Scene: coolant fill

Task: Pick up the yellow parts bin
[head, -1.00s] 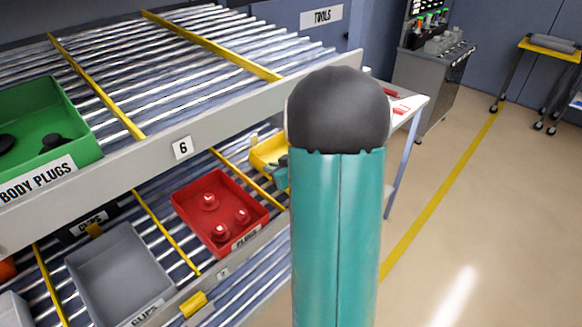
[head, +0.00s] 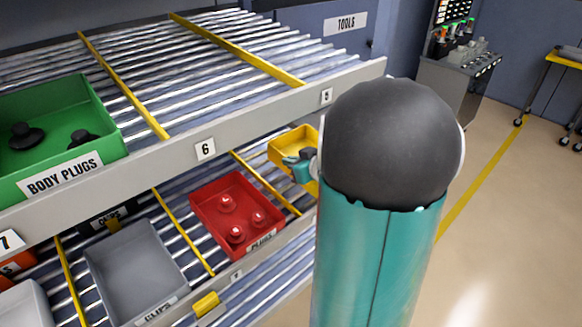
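The yellow parts bin (head: 283,146) is on the lower roller shelf, to the right of the red bin. It is partly hidden behind my large teal and black arm link, and its inside looks empty where I can see it. My gripper (head: 298,157) shows as a small dark and teal shape at the bin's near right side. It overlaps the bin in the picture. I cannot tell whether it touches the bin, and its fingers are too small and hidden to judge.
A red bin (head: 211,198) marked PLUGS and a grey bin (head: 133,262) marked CLIPS sit on the lower shelf. A green BODY PLUGS bin (head: 95,148) is on the upper shelf. The upper shelf's front rail (head: 250,118) runs above the yellow bin. Open floor lies at right.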

